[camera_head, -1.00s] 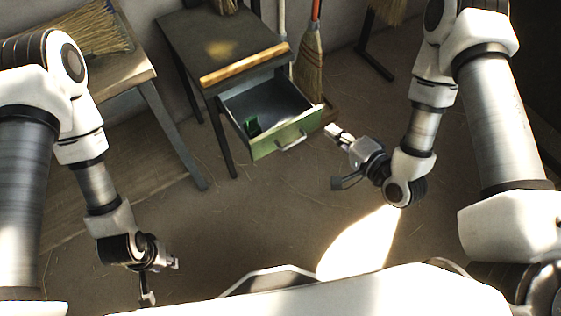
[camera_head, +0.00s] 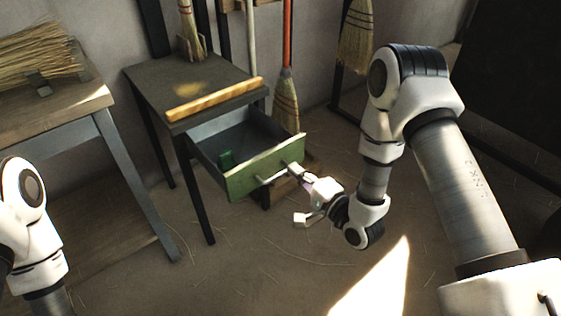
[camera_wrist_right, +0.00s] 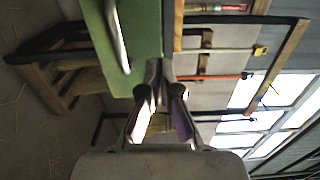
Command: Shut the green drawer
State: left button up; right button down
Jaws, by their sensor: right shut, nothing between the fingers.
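The green drawer (camera_head: 240,181) stands open, pulled out from under the dark table (camera_head: 150,88). My left gripper is out of view.
A wooden bar (camera_head: 215,98) lies along the table's front edge. An upright broom (camera_head: 286,100) stands behind the drawer's right side. A workbench (camera_head: 60,112) with straw is at the left. The floor in front is open.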

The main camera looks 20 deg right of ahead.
aim_at(274, 152)
jog(key=b+x, duration=0.1)
jog(key=x, duration=0.5)
jog(key=shift+w, duration=0.15)
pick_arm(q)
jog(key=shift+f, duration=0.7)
pick_arm(e)
jog(key=shift+w, duration=0.15)
